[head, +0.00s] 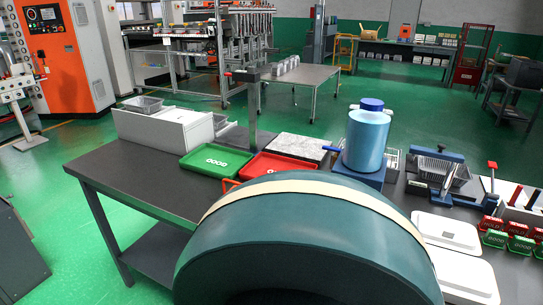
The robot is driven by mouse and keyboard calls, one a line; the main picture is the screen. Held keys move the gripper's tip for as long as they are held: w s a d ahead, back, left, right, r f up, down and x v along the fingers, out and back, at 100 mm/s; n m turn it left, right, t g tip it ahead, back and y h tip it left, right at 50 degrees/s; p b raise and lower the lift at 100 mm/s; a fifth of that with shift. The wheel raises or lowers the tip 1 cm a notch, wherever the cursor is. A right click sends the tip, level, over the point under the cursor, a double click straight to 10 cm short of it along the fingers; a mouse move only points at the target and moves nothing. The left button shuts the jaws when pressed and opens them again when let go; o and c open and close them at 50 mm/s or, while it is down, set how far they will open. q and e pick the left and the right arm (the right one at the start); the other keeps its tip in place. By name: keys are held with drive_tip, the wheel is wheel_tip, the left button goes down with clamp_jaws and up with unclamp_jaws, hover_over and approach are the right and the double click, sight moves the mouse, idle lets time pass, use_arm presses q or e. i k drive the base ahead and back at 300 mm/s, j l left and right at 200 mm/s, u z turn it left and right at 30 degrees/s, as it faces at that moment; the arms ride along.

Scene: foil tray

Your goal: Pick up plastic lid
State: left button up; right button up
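Two white, flat, rounded-rectangle pieces that look like plastic lids lie on the dark bench at the lower right in the head view. The farther lid (446,232) shows almost whole. The nearer lid (462,276) is partly hidden on its left by a large dark teal curved body with a cream band. I cannot tell whether that body is part of me. A grey foil-like tray (143,104) sits on a white box at the bench's left. Neither of my grippers is in view, so their distance to the lids cannot be told.
A green tray (216,161) and a red tray (277,166) lie mid-bench. A blue cylinder (367,140) stands behind the curved body. A blue-handled press (439,172) and several small red and green boxes (494,238) are at the right. The bench's left end (125,168) is clear.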

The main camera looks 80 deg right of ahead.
sight(456, 236)
drive_tip(key=u, duration=5.4)
